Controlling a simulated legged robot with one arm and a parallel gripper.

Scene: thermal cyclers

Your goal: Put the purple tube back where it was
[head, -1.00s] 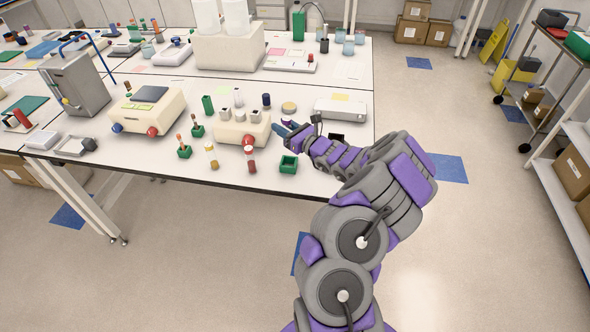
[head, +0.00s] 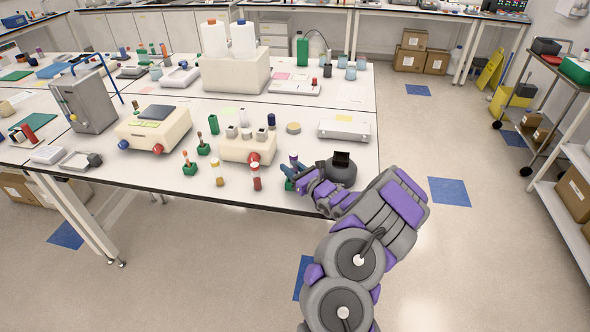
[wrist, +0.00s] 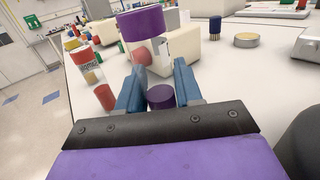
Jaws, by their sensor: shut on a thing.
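The purple tube (wrist: 143,24) stands roughly upright between the blue fingers of my gripper (wrist: 158,85) in the wrist view. It has a purple cap, a clear middle and a purple lower end (wrist: 161,97). In the head view, the tube's purple top (head: 293,158) shows above my gripper (head: 295,171), which is shut on it near the bench's front edge. A small green holder (head: 290,185) is at or just below the gripper, partly hidden by it. I cannot tell whether the tube's lower end is inside the holder or above it.
Small green holders (head: 190,168) are farther left. A cream block with vials (head: 240,150) and a white flat device (head: 343,130) are behind. The bench's front edge (head: 268,208) is close.

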